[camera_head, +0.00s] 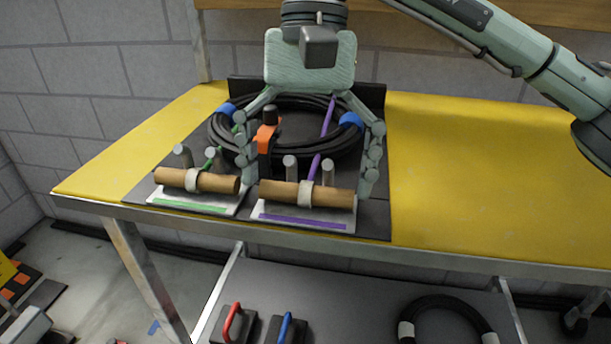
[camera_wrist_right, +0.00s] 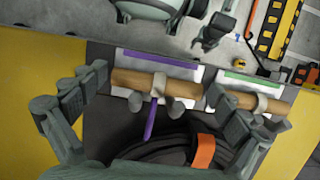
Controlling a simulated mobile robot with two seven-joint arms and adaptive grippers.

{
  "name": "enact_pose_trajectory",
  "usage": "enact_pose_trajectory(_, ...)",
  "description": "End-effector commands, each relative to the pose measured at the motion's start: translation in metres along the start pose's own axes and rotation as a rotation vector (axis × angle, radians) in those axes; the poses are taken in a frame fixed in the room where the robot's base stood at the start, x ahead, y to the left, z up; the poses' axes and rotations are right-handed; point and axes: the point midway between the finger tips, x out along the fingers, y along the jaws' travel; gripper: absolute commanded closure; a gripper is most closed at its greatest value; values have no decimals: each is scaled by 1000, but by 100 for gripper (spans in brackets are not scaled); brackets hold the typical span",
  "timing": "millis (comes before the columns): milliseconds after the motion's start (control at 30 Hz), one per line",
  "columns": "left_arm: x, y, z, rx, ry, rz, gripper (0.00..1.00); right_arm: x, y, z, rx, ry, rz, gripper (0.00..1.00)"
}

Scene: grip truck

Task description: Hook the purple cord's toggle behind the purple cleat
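The purple cord (camera_head: 325,130) runs from the black coil to a wooden toggle (camera_head: 330,196) with a pale band at its middle. The purple cleat is two grey posts (camera_head: 289,168) on a plate with a purple stripe (camera_head: 303,222). The toggle lies crosswise on the near side of both posts. In the wrist view the cord (camera_wrist_right: 150,124) passes between the posts to the toggle (camera_wrist_right: 180,86). My right gripper (camera_head: 308,187) is over it, pointing down, fingers spread wide on either side of the toggle and holding nothing visible. My left gripper does not show.
A green-striped plate (camera_head: 190,205) with its own toggle (camera_head: 220,184) sits close on the left. An orange-and-black clamp (camera_head: 267,137) stands at the coil (camera_head: 285,98), near the gripper's left finger. The yellow table top (camera_head: 470,180) is clear on the right.

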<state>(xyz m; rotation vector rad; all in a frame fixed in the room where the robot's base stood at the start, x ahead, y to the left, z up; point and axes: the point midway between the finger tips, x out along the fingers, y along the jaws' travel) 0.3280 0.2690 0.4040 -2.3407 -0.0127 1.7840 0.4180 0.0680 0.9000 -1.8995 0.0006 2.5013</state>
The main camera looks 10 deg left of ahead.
Motion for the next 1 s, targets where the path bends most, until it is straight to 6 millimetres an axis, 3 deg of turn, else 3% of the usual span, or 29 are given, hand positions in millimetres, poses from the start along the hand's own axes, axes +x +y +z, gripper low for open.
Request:
enact_pose_trajectory(367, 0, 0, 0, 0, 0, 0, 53, -8, 0, 0, 1, 3, 0, 0)
enact_pose_trajectory(800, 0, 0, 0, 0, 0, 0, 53, -93, 0, 0, 5, 6, -1, 0)
enact_pose_trajectory(1000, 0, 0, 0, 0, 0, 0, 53, -116, 0, 0, 2, 2, 1, 0)
